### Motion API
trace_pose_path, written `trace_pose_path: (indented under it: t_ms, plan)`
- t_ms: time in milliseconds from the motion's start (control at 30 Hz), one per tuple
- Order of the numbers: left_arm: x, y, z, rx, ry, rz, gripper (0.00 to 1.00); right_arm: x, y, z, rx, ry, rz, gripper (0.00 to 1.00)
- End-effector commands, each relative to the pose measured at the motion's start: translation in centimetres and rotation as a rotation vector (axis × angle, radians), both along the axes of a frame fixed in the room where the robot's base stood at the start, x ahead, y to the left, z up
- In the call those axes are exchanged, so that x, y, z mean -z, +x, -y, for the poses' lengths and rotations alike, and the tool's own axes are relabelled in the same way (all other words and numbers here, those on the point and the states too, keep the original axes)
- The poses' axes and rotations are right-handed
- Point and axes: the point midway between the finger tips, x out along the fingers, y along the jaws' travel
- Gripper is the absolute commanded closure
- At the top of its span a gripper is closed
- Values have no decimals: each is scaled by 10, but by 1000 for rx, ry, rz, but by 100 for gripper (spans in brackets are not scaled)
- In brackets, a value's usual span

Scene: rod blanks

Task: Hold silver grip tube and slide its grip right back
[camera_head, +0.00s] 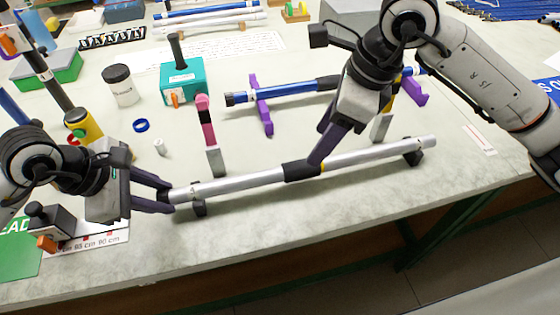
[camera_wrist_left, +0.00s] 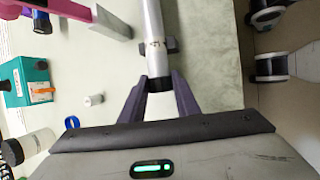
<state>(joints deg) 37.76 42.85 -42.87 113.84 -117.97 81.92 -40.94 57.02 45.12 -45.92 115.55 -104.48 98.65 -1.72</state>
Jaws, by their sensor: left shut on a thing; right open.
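The silver grip tube (camera_head: 375,152) lies across two dark rests near the front of the bench. Its black grip (camera_head: 301,171) sits around the tube near the middle. My left gripper (camera_head: 168,196) is shut on the tube's black left end; the left wrist view shows its fingers on both sides of that end, with the silver tube (camera_wrist_left: 153,25) running away from them. My right gripper (camera_head: 318,160) is open, its fingers reaching down at the grip's right edge. Whether they touch the grip I cannot tell; the far finger is partly hidden.
A blue tube (camera_head: 290,91) lies behind on purple rests (camera_head: 262,105). A pink and grey upright piece (camera_head: 208,130) stands close behind the silver tube. A teal box (camera_head: 187,82), a white jar (camera_head: 120,86) and a blue ring (camera_head: 141,125) stand at left. The bench front is clear.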

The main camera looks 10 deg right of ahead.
Motion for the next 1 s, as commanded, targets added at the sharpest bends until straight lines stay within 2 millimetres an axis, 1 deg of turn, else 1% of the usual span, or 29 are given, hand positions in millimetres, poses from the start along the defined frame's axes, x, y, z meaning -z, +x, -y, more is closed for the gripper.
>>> trace_pose_path:
  t_ms: [33,100,300,400,467,567,633,900,1000]
  plan:
    - [0,0,0,1,0,0,95,-4,2,-6,-65,-32,11,48]
    - [0,0,0,1,0,0,95,-8,3,-12,-172,-92,21,48]
    - [0,0,0,1,0,0,95,-17,4,-21,-431,-260,32,48]
    - [0,0,0,0,-1,0,95,-19,5,-21,-500,-310,31,48]
    - [0,0,0,0,-1,0,95,-17,5,-21,-520,-325,28,48]
    - [0,0,0,0,-1,0,95,-7,7,-21,-529,-331,26,48]
    - [0,0,0,0,-1,0,95,5,7,-21,-527,-329,24,48]
    - [0,0,0,0,-1,0,95,59,15,-21,-525,-328,25,48]
    - [0,0,0,1,-1,0,95,76,17,-21,-526,-328,26,48]
